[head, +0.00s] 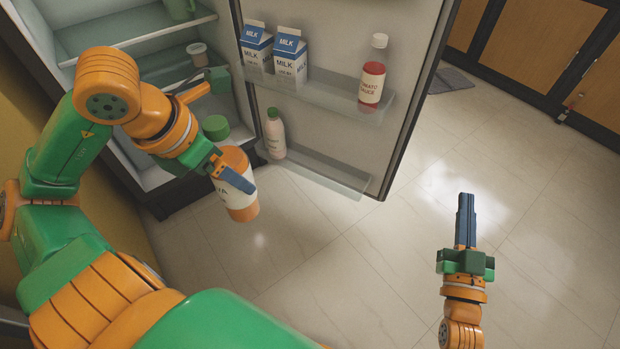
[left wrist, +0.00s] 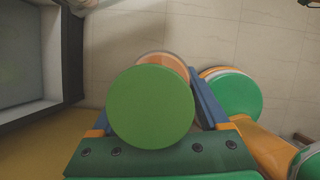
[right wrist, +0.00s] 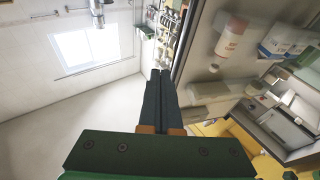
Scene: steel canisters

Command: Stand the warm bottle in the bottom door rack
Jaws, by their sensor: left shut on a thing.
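The orange bottle (head: 236,207), with a white label and a green cap (head: 215,127), is held roughly upright, slightly tilted in the picture, in front of the fridge. My left gripper (head: 232,180) is shut around its body; the left wrist view shows the green cap (left wrist: 152,107) between the blue fingers. The bottom door rack (head: 330,177) is a clear shelf low on the open door, right of the held bottle and apart from it. My right gripper (head: 466,198) is empty, its fingers together, over the floor at right; they also show in the right wrist view (right wrist: 160,75).
A small pale bottle with a green cap (head: 274,134) stands at the left end of the bottom rack; its middle and right are clear. The upper door rack (head: 325,92) holds two milk cartons (head: 291,60) and a red sauce bottle (head: 372,75).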

